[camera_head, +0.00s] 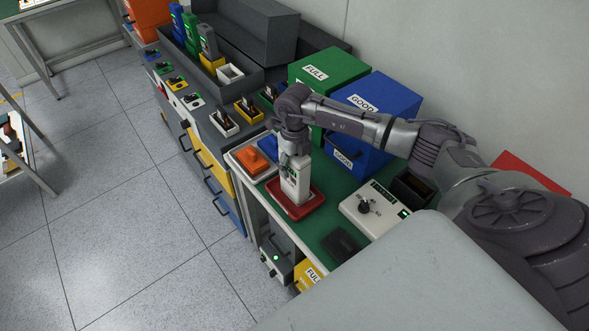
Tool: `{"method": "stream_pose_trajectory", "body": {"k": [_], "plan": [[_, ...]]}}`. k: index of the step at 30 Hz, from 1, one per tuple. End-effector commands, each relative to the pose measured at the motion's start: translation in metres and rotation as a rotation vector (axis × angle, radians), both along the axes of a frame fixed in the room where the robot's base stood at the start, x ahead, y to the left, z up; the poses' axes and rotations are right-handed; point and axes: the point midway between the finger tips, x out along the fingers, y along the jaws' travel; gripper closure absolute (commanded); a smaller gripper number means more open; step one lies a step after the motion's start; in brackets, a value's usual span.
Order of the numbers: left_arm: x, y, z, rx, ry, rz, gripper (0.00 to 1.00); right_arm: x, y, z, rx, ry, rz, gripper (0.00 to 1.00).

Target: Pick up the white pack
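The white pack (296,181) stands upright, with dark markings on its front. It is over the red tray (312,205) on the green tabletop. My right gripper (292,148) reaches down from above and is at the top of the pack, with its fingers beside the upper part. The fingers are small and partly hidden, so I cannot tell whether they grip the pack. My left gripper is not in view.
Left of the pack are an orange block (251,159) and a blue block (268,146). A green box (326,72) and a blue box (385,103) stand behind. A white device with a knob (374,211) and a dark flat item (341,244) are to the right.

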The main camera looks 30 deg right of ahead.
Motion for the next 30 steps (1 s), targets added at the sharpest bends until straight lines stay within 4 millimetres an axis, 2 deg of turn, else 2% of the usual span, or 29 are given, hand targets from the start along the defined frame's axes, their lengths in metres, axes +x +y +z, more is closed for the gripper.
{"method": "stream_pose_trajectory", "body": {"k": [1, 9, 11, 23, 30], "plan": [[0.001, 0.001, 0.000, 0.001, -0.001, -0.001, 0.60, 0.000, 0.000, 0.000, 0.000, 0.000, 0.000, 0.47], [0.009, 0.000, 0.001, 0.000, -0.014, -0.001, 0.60, 0.000, 0.000, 0.000, 0.000, 0.000, 0.000, 0.92], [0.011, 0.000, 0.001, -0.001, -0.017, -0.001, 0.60, 0.000, 0.000, 0.001, 0.000, 0.000, 0.000, 1.00], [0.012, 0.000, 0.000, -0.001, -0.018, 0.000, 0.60, 0.001, 0.000, 0.003, 0.000, -0.003, 0.000, 1.00], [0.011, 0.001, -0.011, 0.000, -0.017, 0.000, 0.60, 0.002, -0.001, 0.020, -0.001, -0.006, 0.000, 1.00]]}}
